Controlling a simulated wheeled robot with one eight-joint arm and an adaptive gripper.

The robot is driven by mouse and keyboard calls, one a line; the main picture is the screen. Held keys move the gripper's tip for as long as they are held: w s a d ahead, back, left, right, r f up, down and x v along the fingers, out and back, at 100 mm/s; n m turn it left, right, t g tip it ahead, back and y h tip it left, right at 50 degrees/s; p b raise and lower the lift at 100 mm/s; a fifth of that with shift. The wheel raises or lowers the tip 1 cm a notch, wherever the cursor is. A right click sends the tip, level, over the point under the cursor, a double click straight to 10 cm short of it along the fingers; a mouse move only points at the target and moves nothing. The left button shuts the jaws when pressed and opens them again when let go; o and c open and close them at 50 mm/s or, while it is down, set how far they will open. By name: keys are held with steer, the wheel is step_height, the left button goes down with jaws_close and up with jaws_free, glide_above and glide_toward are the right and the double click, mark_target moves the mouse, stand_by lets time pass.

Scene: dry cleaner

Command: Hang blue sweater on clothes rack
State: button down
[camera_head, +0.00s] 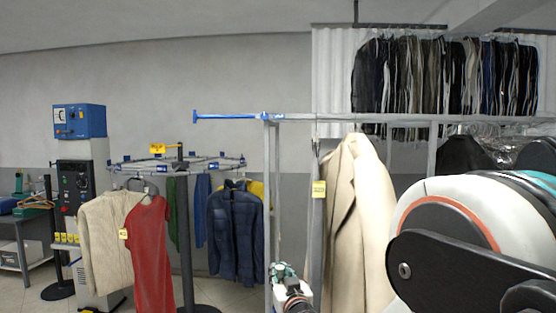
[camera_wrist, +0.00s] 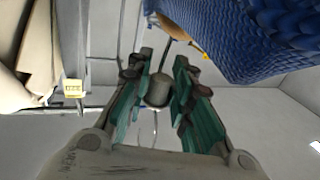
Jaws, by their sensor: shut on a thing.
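The blue knitted sweater (camera_wrist: 255,40) fills the upper right of the wrist view, on a wooden hanger (camera_wrist: 174,27). The hanger's thin hook runs to between the teal fingers of my gripper (camera_wrist: 158,95), which is shut on it. My gripper (camera_head: 284,270) also shows small at the bottom of the head view, close to the clothes rack's post. The sweater cannot be seen there. The clothes rack (camera_head: 350,118) has a grey horizontal rail with a blue end section at left, above my gripper in that view.
A cream coat (camera_head: 350,220) with a yellow tag hangs by the rack. A round rack (camera_head: 180,164) at left carries a knit top, a red dress and dark blue clothes. Many bagged garments (camera_head: 440,85) hang at the back. The rail's blue left section is bare.

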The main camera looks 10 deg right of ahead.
step_height(320, 180, up, 40)
steer(key=s+a+p, duration=0.1)
steer(key=s+p, duration=0.1)
steer(key=p, duration=2)
steer(key=shift+a+f+p, duration=0.25)
steer(key=shift+p, duration=0.05)
